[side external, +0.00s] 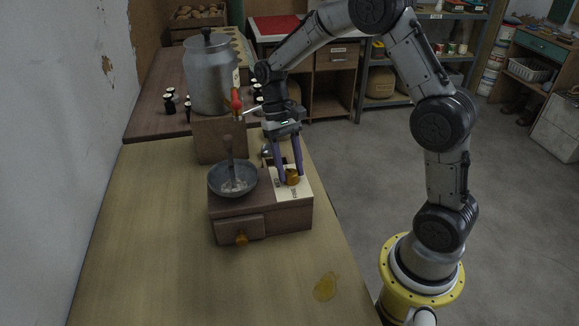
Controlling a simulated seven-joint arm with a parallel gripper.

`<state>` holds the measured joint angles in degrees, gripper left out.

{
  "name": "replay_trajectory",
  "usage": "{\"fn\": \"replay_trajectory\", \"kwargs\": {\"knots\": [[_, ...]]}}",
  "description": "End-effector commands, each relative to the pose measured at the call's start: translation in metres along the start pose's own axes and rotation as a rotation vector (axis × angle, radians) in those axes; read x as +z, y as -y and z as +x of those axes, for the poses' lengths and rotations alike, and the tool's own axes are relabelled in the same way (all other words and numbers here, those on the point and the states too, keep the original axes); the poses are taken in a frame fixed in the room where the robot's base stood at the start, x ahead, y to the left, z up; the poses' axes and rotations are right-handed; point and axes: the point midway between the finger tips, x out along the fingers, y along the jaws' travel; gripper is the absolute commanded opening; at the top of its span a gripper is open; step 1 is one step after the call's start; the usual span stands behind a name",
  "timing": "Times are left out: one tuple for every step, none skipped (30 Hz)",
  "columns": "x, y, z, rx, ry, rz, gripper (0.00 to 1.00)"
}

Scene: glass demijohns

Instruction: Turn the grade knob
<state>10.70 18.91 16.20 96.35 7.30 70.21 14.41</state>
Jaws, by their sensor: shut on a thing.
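The grade knob (292,177) is a small brass-coloured knob on the cream scale plate (288,196) on top of a wooden grinder box (265,221). My gripper (291,174) points down over the plate, with its two purple fingers on either side of the knob. It is shut on the knob. The far side of the knob and the exact finger contact are hard to see. The plate's markings are too small to read.
A metal bowl (221,184) with an upright handle sits on the box, left of my gripper. A drawer with a brass pull is in front. Behind stand a large metal urn (208,82) with a red tap and several small dark bottles.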

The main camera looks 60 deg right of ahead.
Motion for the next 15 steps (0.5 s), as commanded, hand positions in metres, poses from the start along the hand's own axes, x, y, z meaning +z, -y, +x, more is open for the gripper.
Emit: {"fn": "replay_trajectory", "kwargs": {"knots": [[-0.0004, -0.0001, -0.0016, -0.006, -0.004, 0.011, 0.0], [-0.0004, -0.0001, -0.0016, -0.008, -0.004, 0.016, 0.0], [-0.0005, -0.0001, -0.0016, -0.011, -0.005, 0.022, 0.0], [-0.0005, 0.0, -0.0016, -0.012, -0.005, 0.025, 0.0], [-0.0005, 0.0, -0.0016, -0.014, -0.005, 0.027, 0.0], [-0.0005, 0.0, -0.0016, -0.015, -0.005, 0.03, 0.0], [-0.0005, 0.0, -0.0016, -0.015, -0.005, 0.032, 0.0], [-0.0005, 0.0, -0.0017, -0.016, -0.005, 0.033, 0.0], [-0.0005, 0.0, -0.0016, -0.016, -0.005, 0.033, 0.0], [-0.0005, 0.0, -0.0016, -0.016, -0.005, 0.034, 0.0], [-0.0005, 0.0001, -0.0016, -0.016, -0.005, 0.034, 0.0], [-0.0005, 0.0001, -0.0016, -0.016, -0.005, 0.034, 0.0], [-0.0006, 0.0001, -0.0016, -0.016, -0.005, 0.034, 0.0], [-0.0006, 0.0001, -0.0016, -0.016, -0.005, 0.034, 0.0], [-0.0006, 0.0001, -0.0016, -0.016, -0.005, 0.033, 0.0]]}}
